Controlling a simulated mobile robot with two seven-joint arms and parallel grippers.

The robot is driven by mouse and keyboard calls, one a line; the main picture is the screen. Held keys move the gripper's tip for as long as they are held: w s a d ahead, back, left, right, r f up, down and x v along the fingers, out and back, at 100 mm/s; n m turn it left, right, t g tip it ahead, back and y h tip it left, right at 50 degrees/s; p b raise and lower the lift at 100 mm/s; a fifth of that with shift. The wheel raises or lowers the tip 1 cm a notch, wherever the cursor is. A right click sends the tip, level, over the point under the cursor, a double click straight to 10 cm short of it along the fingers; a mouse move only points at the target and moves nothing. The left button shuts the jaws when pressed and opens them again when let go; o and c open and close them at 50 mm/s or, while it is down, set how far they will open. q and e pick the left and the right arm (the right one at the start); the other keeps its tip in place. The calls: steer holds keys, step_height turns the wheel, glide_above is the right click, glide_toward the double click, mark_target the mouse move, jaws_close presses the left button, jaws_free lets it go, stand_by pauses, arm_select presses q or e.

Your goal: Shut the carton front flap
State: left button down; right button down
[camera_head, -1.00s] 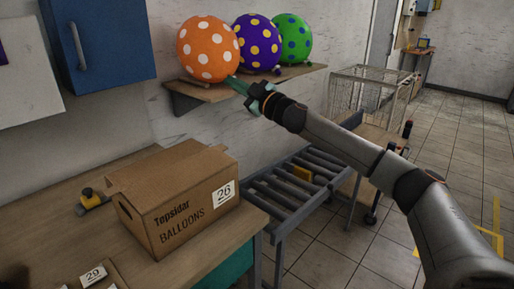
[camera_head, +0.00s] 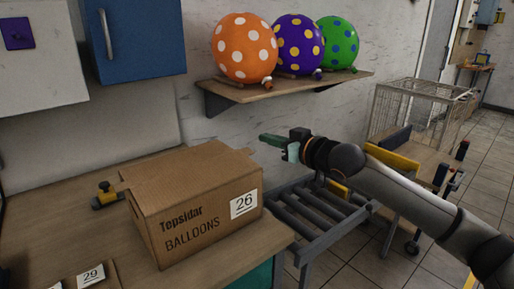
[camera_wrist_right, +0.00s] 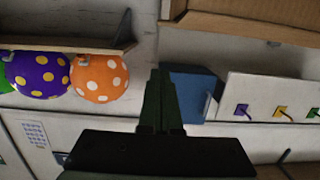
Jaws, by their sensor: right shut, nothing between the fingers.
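I cannot tell which is the front flap. My right gripper (camera_head: 268,139) is shut and empty, just beyond the carton's right far corner and above it, apart from it in the head view. Its fingers (camera_wrist_right: 160,85) point up in the right wrist view. My left gripper is out of view.
A wall shelf (camera_head: 290,91) holds orange (camera_head: 245,48), purple (camera_head: 299,44) and green (camera_head: 338,43) dotted balloons. A roller conveyor (camera_head: 310,218) and wire cage (camera_head: 415,115) stand right. Blue cabinet (camera_head: 135,40) hangs above.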

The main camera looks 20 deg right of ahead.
steer(key=w+a+f, duration=0.2)
steer(key=w+f, duration=0.2)
steer(key=w, duration=0.1)
steer(key=shift+f, duration=0.35)
steer(key=shift+w, duration=0.1)
